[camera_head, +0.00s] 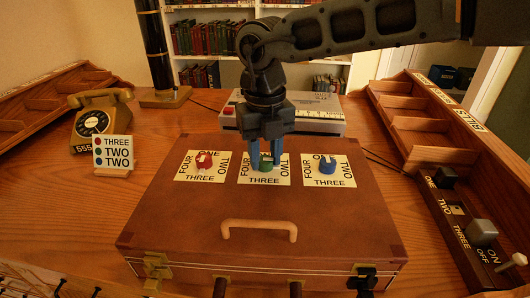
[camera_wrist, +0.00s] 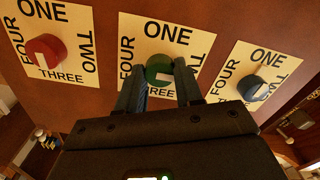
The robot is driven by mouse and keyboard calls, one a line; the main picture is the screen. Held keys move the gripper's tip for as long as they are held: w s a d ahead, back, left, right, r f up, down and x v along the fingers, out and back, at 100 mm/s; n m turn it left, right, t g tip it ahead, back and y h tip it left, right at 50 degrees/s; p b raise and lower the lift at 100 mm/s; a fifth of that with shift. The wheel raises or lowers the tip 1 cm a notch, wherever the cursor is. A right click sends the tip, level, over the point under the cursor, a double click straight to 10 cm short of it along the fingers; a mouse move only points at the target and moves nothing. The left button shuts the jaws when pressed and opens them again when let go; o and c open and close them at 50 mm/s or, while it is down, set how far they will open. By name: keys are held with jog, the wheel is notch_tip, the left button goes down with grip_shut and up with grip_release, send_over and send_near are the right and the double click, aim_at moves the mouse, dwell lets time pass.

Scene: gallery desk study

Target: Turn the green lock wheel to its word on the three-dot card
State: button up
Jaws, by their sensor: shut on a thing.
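The green lock wheel (camera_head: 266,163) sits in the middle of a cream plate (camera_head: 245,180) marked ONE, TWO, THREE and FOUR on the brown case. It also shows in the wrist view (camera_wrist: 159,66). My gripper (camera_head: 265,154) points down with its two blue fingers shut on opposite sides of this wheel. In the wrist view its fingertips (camera_wrist: 159,74) flank the wheel. The fingers and the small size hide which word the wheel's pointer faces. The three-dot card (camera_head: 113,153) stands at the left and reads THREE, TWO, TWO from top to bottom, with the lower dots' colours hard to tell.
A red wheel (camera_head: 204,161) is left of the green one and a blue wheel (camera_head: 327,166) right, each on its own plate. The case has a tan handle (camera_head: 259,227). A telephone (camera_head: 98,118) stands left; a switch panel (camera_head: 465,222) is right. A grey device (camera_head: 311,116) sits behind.

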aim_at(265, 159)
jog(key=o, duration=1)
jog(key=shift+o, duration=0.2)
notch_tip(265, 159, up, 8)
jog(key=shift+f, duration=0.1)
